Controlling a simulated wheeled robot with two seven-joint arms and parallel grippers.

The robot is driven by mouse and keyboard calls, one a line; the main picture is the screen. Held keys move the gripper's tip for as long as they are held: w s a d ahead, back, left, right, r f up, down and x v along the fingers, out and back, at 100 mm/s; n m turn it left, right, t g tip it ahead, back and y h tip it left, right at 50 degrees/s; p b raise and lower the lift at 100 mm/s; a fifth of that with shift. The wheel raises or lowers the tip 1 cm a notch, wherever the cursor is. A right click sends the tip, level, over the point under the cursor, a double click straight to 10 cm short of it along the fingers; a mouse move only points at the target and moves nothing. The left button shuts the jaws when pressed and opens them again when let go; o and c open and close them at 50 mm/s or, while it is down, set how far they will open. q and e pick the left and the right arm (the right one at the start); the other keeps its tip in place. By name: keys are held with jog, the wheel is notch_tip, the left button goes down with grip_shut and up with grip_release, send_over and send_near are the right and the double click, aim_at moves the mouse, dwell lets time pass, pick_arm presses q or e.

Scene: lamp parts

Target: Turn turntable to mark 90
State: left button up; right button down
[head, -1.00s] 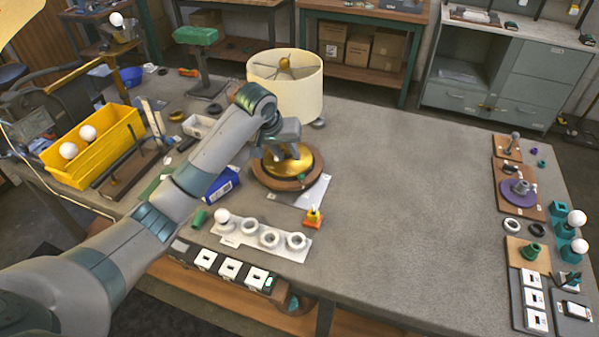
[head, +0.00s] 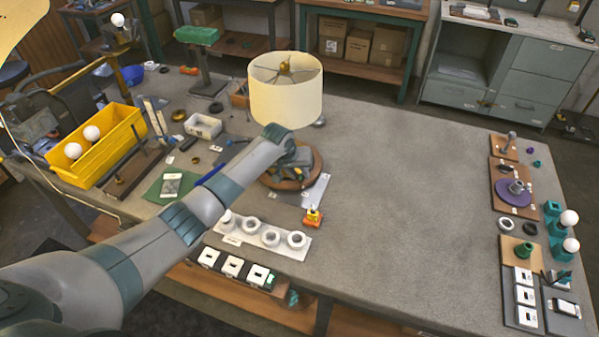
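The turntable is a round disc with a brown wooden rim (head: 317,171), near the middle of the table. My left arm reaches in from the left, and my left gripper (head: 293,172) is over the turntable. The arm and hand cover most of the disc and its gold-coloured middle. The fingertips are hidden, so I cannot tell whether they touch it or are open. A grey-white plate (head: 317,190) shows from under the turntable's right front side. No mark or number is readable at this size. My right gripper is not in view.
A cream lampshade (head: 286,98) stands just behind the turntable. A small orange-yellow object (head: 313,217) and a white holder with rings (head: 262,240) are in front. A yellow bin (head: 98,148) is at left. The table right of the turntable is clear.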

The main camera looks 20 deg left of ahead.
pick_arm(q)
jog(key=shift+w+f, duration=0.15)
jog(key=shift+f, duration=0.05)
grip_shut()
